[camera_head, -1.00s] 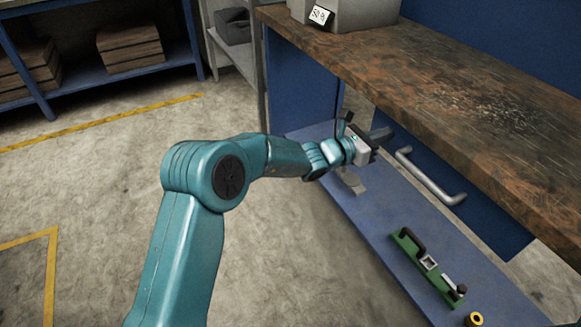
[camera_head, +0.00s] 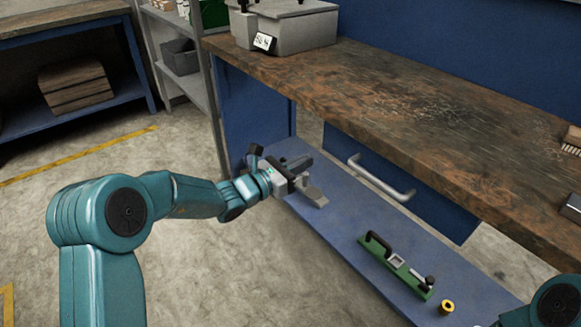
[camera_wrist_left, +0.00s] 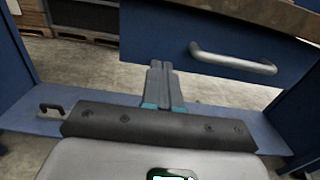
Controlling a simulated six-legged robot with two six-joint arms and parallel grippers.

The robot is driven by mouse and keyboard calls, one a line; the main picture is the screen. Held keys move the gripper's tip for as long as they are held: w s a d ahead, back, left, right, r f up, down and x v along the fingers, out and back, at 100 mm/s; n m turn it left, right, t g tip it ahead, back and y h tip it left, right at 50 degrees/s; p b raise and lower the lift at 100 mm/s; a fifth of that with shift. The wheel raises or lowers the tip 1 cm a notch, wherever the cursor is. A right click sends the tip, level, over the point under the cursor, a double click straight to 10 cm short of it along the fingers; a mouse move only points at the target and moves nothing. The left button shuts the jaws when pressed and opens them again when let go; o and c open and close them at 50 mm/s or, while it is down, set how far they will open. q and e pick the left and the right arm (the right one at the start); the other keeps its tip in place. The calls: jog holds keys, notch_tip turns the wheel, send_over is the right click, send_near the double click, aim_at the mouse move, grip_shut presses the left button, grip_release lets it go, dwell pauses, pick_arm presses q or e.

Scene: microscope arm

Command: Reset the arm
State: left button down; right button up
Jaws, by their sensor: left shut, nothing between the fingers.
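My left gripper (camera_head: 308,160) reaches over the low blue shelf (camera_head: 350,235), its fingers pointing towards the blue drawer front (camera_head: 430,200) under the bench. In the left wrist view its two dark fingers (camera_wrist_left: 160,68) lie together with nothing between them. A light grey piece (camera_head: 315,197) shows on the shelf just below and right of the gripper, apart from it as far as I can tell; its rear is hidden by the gripper. No microscope arm can be made out for certain. Only a teal part of my right arm shows at the lower right edge; its gripper is out of view.
The drawer's grey bar handle (camera_head: 380,180) juts out over the shelf. A green tool with a black handle (camera_head: 395,263) and a yellow ring (camera_head: 446,307) lie on the shelf. A grey lidded case (camera_head: 290,28) stands on the wooden bench (camera_head: 400,100).

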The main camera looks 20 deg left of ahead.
pick_arm(q)
jog(key=s+d+f+m+g+y, duration=0.15)
jog(key=s+f+m+g, duration=0.4)
jog(key=s+f, duration=0.55)
jog(key=s+d+f+m+g+y, duration=0.1)
jog(key=s+d+f+m+g, duration=0.4)
jog(key=s+f, duration=0.55)
jog(key=s+a+f+m+g+y, duration=0.4)
jog(key=s+f+m, duration=0.8)
jog(key=s+m, duration=0.35)
notch_tip(320, 180, up, 24)
jog(key=p, duration=2.4)
jog(key=shift+w+m+p, duration=0.2)
jog(key=shift+m+p, duration=0.1)
jog(key=shift+p, duration=0.1)
jog(key=shift+a+r, duration=0.1)
